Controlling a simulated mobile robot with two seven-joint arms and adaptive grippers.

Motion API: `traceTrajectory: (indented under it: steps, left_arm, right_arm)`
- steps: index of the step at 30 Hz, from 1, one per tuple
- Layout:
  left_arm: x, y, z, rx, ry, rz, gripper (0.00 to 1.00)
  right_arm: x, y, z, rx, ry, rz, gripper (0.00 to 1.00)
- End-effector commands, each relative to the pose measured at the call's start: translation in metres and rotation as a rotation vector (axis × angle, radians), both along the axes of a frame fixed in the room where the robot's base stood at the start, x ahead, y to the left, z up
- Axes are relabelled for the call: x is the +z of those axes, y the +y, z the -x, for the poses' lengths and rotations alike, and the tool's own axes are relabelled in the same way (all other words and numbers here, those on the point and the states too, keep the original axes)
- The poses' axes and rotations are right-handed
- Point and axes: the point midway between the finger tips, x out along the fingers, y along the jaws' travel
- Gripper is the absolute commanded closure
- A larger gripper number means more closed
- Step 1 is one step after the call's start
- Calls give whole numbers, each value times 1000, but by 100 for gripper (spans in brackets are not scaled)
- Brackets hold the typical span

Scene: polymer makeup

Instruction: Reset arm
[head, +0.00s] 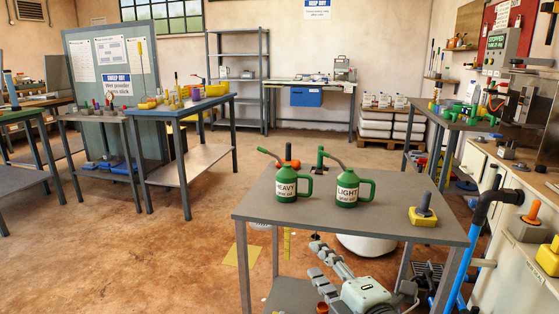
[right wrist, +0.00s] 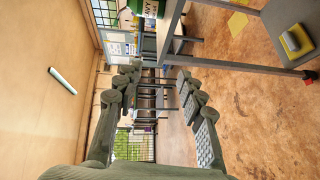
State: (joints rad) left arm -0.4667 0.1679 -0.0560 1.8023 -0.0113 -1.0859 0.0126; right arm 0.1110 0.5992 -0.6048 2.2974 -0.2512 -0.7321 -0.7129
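My right gripper (head: 317,260) is low in the head view, below the front edge of the grey table (head: 390,225), with its white body to the right. In the right wrist view its two grey fingers (right wrist: 156,80) are spread apart with nothing between them, so it is open and empty. My left gripper is in neither view. Two green oil cans stand upright on the table, one labelled HEAVY (head: 292,187) and one labelled LIGHT (head: 347,187). The gripper is apart from both cans.
A yellow block with a dark knob (head: 423,214) sits on the table's right side. A blue and black pipe (head: 467,262) and white cabinets (head: 515,240) stand at right. Another workbench (head: 190,107) is at left. Brown floor (head: 150,255) is open at the left front.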

Motion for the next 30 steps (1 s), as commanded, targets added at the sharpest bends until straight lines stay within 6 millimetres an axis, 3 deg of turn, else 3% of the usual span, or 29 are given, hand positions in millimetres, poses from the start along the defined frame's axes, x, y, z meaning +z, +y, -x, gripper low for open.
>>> traceTrajectory:
  steps: [4, 8, 11, 15, 21, 30]
  left_arm:
    - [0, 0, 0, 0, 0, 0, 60]
    - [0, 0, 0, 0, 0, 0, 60]
    - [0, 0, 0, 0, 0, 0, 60]
    - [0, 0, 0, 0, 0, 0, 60]
    - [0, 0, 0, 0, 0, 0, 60]
    - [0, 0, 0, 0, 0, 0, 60]
  right_arm:
    - [-78, -60, -10, -174, 209, -76, 60]
    - [-147, -119, -4, -351, 385, -153, 60]
    - [-199, -167, 13, -499, 509, -209, 60]
    - [-267, -236, 54, -727, 664, -286, 60]
    - [-329, -311, 117, -1000, 802, -365, 60]
    - [-379, -384, 203, -1303, 903, -434, 60]
